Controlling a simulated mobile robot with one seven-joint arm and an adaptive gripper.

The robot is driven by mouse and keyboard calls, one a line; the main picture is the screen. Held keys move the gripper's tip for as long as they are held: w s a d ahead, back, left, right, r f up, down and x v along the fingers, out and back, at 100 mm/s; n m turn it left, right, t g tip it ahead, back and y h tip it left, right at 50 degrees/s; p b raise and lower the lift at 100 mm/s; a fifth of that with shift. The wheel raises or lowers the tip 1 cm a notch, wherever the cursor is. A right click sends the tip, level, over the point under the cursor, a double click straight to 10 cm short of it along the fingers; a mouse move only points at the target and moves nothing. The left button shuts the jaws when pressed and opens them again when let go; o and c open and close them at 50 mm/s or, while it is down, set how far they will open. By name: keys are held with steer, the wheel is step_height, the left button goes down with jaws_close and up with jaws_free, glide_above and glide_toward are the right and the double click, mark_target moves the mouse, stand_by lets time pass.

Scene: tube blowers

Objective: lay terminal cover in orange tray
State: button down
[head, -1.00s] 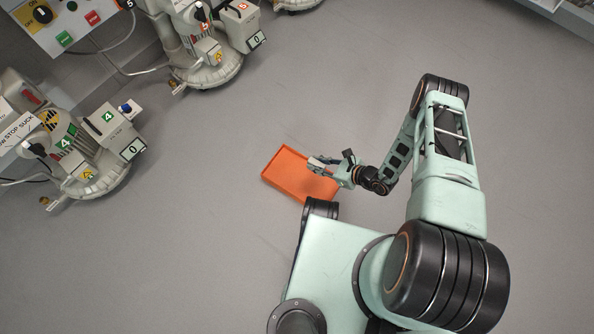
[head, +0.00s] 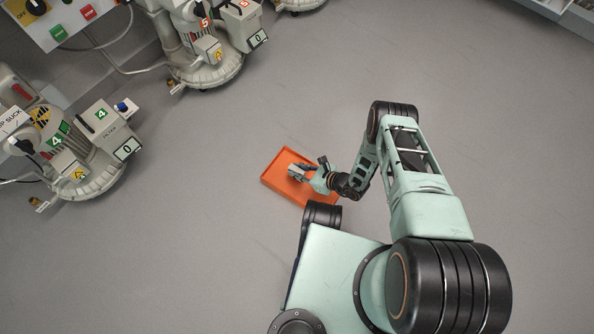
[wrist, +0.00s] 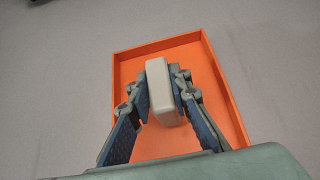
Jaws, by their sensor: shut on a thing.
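The terminal cover (wrist: 162,88) is a pale grey-beige block with rounded edges. In the wrist view it sits between the two fingers of my gripper (wrist: 163,90), which is shut on it. The orange tray (wrist: 235,108) is shallow with low walls and lies behind the cover in that view. In the head view my gripper (head: 297,172) is over the orange tray (head: 276,181). The cover is hard to make out there. I cannot tell whether it touches the tray floor.
Blower machine 4 (head: 85,150) stands at the left and blower machine 5 (head: 205,50) at the upper left. A control panel (head: 65,22) is in the top left corner. The grey floor (head: 230,250) around the tray is clear.

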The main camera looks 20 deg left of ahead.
steer(key=shift+f, duration=0.5)
steer(key=c, duration=1.8)
jaws_free()
steer(key=shift+o, duration=0.2)
